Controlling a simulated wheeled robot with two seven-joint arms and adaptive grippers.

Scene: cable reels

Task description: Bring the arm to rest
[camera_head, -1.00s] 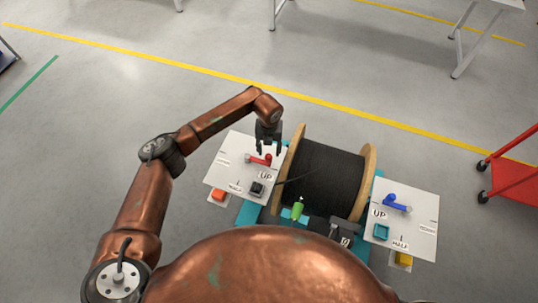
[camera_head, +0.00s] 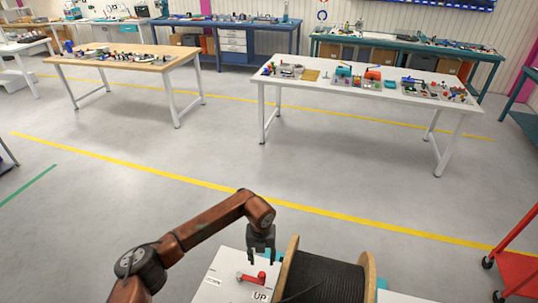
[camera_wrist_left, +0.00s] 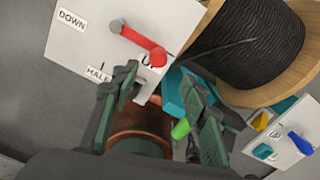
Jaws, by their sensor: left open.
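My left gripper (camera_head: 260,259) hangs fingers-down over the white panel on the reel's left, just above the red lever (camera_head: 251,278). Its two fingers stand apart with nothing between them, as the left wrist view (camera_wrist_left: 158,76) shows. The panel (camera_head: 226,270) also shows in the wrist view (camera_wrist_left: 75,50), marked DOWN, HALF and UP. There the red lever (camera_wrist_left: 142,45) lies beyond the fingertips, apart from them, with its red end near UP. My right gripper is in neither view.
The reel of black cable (camera_head: 322,280) with wooden flanges stands right of the gripper. A second panel (camera_wrist_left: 285,155) carries a blue lever (camera_wrist_left: 301,143). A red cart (camera_head: 515,270) is at the right. Worktables (camera_head: 375,90) stand far back, with open floor between.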

